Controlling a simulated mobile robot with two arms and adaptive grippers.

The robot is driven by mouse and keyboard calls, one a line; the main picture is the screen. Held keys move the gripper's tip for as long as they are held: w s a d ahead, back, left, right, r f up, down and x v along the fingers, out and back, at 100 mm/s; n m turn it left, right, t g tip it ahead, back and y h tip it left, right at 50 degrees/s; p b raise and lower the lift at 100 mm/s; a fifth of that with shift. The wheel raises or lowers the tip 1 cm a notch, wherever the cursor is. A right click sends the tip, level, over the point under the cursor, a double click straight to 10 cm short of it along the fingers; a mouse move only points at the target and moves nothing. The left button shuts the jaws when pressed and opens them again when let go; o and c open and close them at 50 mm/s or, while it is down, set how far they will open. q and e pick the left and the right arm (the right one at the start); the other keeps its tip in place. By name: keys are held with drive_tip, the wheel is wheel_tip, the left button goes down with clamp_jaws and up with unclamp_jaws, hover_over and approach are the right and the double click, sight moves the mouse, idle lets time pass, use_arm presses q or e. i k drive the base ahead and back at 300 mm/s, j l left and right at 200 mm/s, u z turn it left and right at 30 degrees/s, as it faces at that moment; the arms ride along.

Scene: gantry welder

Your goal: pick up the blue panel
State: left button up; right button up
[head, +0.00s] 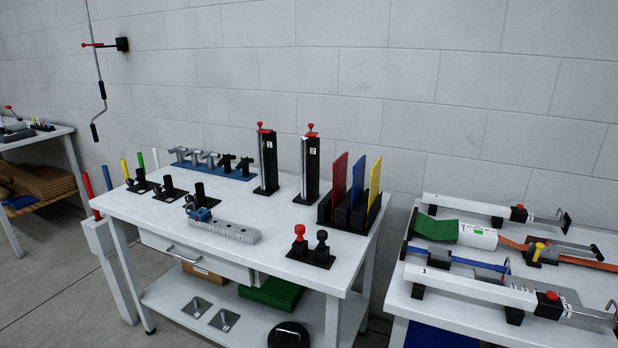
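The blue panel (356,184) stands upright in a black slotted rack (327,209) at the right end of the middle white table. It sits between a red panel (339,178) on its left and a yellow panel (375,178) on its right. Its lower part is hidden by the rack. Neither of my grippers shows in the head view.
The middle table (270,262) also holds two black posts with red knobs, red and black knobs on a base (311,246), a grey perforated bar (222,228) and several tube holders. A second table (440,310) with clamps and rails stands at right.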

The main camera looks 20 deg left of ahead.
sight(359, 169)
drive_tip(key=i+j+z, duration=0.1)
drive_tip(key=i+j, duration=0.7)
